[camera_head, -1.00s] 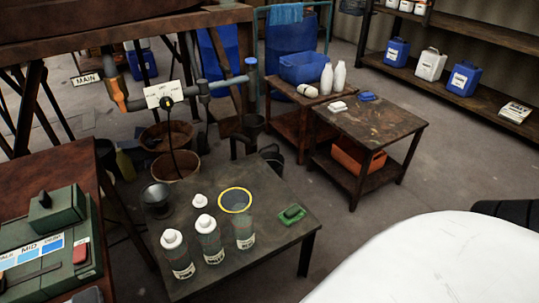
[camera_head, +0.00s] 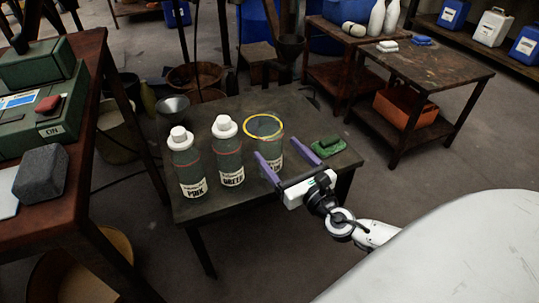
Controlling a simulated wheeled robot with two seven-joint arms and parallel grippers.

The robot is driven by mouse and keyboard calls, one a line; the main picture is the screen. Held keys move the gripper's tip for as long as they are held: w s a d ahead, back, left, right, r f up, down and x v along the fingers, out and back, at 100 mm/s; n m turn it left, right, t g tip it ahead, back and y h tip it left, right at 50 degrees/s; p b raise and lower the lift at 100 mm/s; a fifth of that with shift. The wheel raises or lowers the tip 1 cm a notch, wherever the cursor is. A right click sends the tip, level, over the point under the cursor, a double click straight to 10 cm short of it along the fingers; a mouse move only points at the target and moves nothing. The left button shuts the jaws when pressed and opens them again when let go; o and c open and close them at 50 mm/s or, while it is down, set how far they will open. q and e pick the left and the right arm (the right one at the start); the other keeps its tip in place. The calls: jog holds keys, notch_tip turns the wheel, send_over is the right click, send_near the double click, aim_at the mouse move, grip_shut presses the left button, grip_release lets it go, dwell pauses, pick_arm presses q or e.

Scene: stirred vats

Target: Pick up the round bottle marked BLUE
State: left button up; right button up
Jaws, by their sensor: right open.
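The left bottle (camera_head: 187,168) is marked PINK and the middle bottle (camera_head: 227,158) GREEN; both have white caps. My left gripper is out of view.
A green block-like pad (camera_head: 328,147) lies right of the gripper. A bench with a green machine (camera_head: 40,115) stands at left. Another table (camera_head: 430,62) with an orange bin (camera_head: 405,108) stands at back right.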

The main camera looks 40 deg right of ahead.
jog(key=w, duration=0.4)
jog(key=w+b, duration=0.1)
jog(key=w, duration=0.3)
jog(key=shift+w+d, duration=0.2)
jog(key=shift+w, duration=0.05)
jog(key=c, duration=1.3)
jog(key=shift+r, duration=0.15)
jog(key=shift+c, duration=0.8)
